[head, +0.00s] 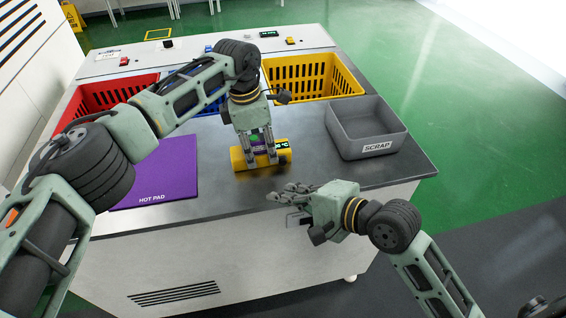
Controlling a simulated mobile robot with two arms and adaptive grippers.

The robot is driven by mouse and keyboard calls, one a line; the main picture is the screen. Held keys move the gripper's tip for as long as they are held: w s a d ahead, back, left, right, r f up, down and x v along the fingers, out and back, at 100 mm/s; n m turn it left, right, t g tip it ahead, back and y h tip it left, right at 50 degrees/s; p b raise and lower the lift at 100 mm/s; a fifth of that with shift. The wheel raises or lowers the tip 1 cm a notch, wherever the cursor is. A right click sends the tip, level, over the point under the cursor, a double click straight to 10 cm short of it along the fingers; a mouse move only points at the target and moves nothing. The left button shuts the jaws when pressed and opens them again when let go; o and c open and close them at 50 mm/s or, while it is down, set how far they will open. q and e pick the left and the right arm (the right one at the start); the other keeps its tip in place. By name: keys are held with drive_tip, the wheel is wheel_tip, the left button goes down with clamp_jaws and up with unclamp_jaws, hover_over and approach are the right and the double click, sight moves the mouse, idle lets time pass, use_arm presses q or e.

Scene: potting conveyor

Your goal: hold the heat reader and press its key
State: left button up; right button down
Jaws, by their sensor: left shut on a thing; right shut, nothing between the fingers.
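The heat reader (238,160) is a yellow body with a small dark display showing green figures at its right end. It is at the middle of the grey worktop, near the front edge. My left gripper (261,158) points down from above and is shut on the heat reader, its fingers hiding the reader's middle. I cannot tell whether the reader touches the worktop. I cannot clearly make out its key. My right gripper (273,194) is shut and empty, just below and right of the reader in the picture, apart from it, pointing left.
A purple hot pad (165,165) lies at the left. A grey scrap bin (372,148) stands at the right. Behind are a red crate (95,97), a blue crate (212,103), partly hidden by my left arm, and a yellow crate (330,78). Worktop between reader and bin is clear.

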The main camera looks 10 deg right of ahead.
use_arm(q)
drive_tip(key=o, duration=1.4)
drive_tip(key=shift+c, duration=0.2)
drive_tip(key=shift+r, duration=0.1)
